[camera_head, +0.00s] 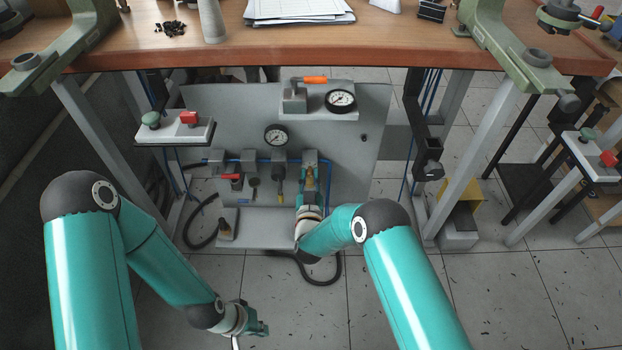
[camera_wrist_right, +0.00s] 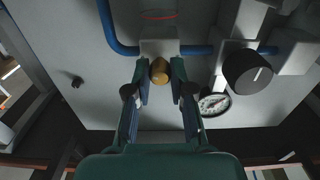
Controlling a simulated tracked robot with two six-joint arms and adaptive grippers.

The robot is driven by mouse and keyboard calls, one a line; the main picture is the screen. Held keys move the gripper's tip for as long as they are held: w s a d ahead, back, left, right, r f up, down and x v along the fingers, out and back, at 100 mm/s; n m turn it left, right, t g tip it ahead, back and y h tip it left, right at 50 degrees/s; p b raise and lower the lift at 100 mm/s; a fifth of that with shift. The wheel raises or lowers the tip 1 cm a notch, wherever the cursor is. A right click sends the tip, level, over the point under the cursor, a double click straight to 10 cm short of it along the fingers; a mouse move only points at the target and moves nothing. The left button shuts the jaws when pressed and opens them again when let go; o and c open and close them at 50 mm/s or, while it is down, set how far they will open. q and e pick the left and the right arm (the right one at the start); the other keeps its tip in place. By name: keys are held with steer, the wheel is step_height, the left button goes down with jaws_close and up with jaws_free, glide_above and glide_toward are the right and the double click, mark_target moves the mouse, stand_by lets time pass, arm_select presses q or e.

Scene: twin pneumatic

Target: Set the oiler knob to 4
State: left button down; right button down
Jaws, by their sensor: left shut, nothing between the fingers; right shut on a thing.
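The oiler is the unit at the right end of the row on the grey panel; its grey block (camera_wrist_right: 158,42) shows in the right wrist view. Its small brass-coloured knob (camera_wrist_right: 160,71) sits between the fingertips of my right gripper (camera_wrist_right: 159,76), which is shut on it. In the head view my right gripper (camera_head: 308,178) reaches up to the oiler and hides much of it. No scale or number on the knob is readable. My left gripper (camera_head: 262,329) is shut and empty, low over the floor, well away from the panel.
A black knob (camera_wrist_right: 248,71) with a white line and a gauge (camera_wrist_right: 213,104) are beside the oiler. Blue pipe (camera_wrist_right: 119,38) joins the units. A red-handled valve (camera_head: 230,176) is at the row's left. The workbench (camera_head: 400,38) overhangs the panel. A black hose (camera_head: 325,282) lies below.

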steer(key=m+b, duration=0.5)
steer(key=shift+d+f, duration=0.1)
steer(key=shift+f, duration=0.15)
steer(key=shift+r+m+b, duration=0.15)
steer(key=shift+m+b, duration=1.5)
steer(key=shift+m, duration=0.35)
steer(key=shift+d, duration=0.1)
steer(key=c, duration=1)
jaws_free()
steer(key=shift+s, duration=0.35)
steer(key=s, duration=1.1)
steer(key=shift+s, duration=0.1)
